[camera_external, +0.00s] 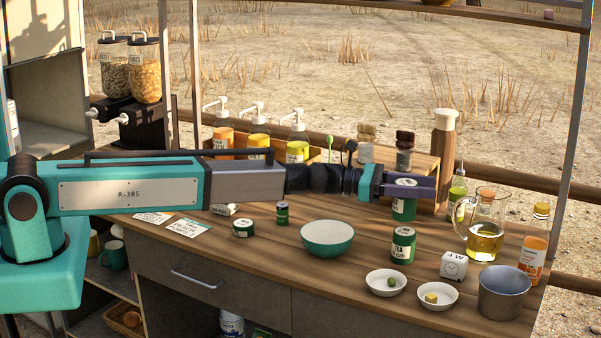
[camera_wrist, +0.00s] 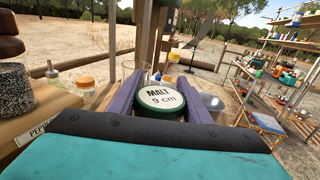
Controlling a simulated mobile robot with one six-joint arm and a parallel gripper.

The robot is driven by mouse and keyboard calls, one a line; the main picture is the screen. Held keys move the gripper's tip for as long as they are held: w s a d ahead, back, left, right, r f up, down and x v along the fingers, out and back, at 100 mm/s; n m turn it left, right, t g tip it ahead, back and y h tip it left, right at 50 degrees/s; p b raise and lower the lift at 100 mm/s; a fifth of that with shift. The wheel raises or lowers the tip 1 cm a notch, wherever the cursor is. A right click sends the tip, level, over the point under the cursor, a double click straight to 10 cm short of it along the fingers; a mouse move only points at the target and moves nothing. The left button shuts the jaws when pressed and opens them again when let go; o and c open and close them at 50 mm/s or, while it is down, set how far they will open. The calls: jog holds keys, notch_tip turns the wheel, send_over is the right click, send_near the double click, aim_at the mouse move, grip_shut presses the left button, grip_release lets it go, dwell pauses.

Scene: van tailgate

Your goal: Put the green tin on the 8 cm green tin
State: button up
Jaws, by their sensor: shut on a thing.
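My gripper (camera_external: 408,187) is shut on a green tin (camera_external: 404,209) and holds it up over the right half of the counter. In the wrist view the held tin (camera_wrist: 160,101) sits between my two purple fingers, its pale lid marked "MALT 9 cm". A green tin labelled TEA (camera_external: 403,246) stands upright on the counter, just below the held tin in the picture. A small green tin (camera_external: 282,213) and a low, wide green tin (camera_external: 243,228) stand to the left. I cannot read which one is 8 cm.
A green bowl (camera_external: 327,240) is left of the TEA tin. Two white dishes (camera_external: 385,283) (camera_external: 437,297), a white timer (camera_external: 453,266), a metal cup (camera_external: 503,294), an oil jug (camera_external: 485,235) and an orange bottle (camera_external: 534,245) crowd the right. A tall pepper mill (camera_external: 442,160) stands behind.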

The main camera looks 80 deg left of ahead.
jog(key=shift+w+f+p, duration=0.2)
jog(key=shift+f+p, duration=0.25)
jog(key=shift+f, duration=0.45)
jog(key=shift+w+f+p, duration=0.2)
jog(key=shift+f+p, duration=0.2)
jog(key=shift+f, duration=0.45)
jog(key=shift+f, duration=0.15)
jog(key=o, duration=1.2)
jog(key=shift+c, duration=0.2)
jog(key=shift+r, duration=0.2)
jog(key=shift+b+v, duration=0.4)
jog(key=shift+v, duration=0.65)
jog(key=b+v, duration=0.3)
jog(key=v, duration=0.7)
